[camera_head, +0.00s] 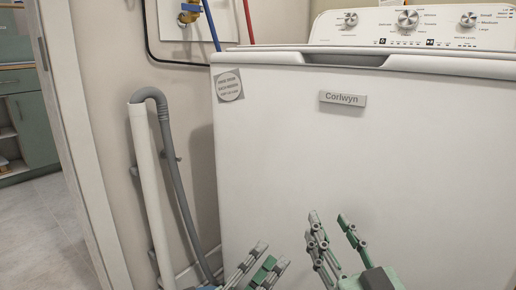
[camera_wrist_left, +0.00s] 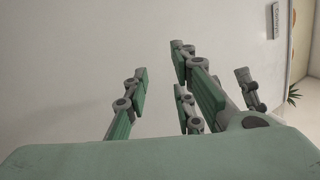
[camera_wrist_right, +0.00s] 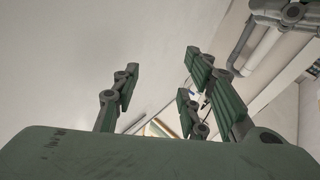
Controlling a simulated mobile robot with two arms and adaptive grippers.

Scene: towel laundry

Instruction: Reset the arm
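My left gripper (camera_head: 266,260) is at the bottom of the head view, in front of the lower part of the washer. Its fingers are spread with nothing between them in the left wrist view (camera_wrist_left: 158,82). My right gripper (camera_head: 332,230) is just to its right, fingers pointing up and also in front of the washer. It is open and empty in the right wrist view (camera_wrist_right: 157,85). The two grippers are close together, with a small gap between them in the head view. The lower parts of both arms are cut off by the frame.
A white washer (camera_head: 290,150) with a "Corlwyn" plate (camera_head: 342,99) fills the middle and right. A grey hose (camera_head: 176,180) and white pipe (camera_head: 148,190) run down the wall on its left. A doorway at far left shows open floor (camera_head: 35,235) and a green cabinet (camera_head: 35,128).

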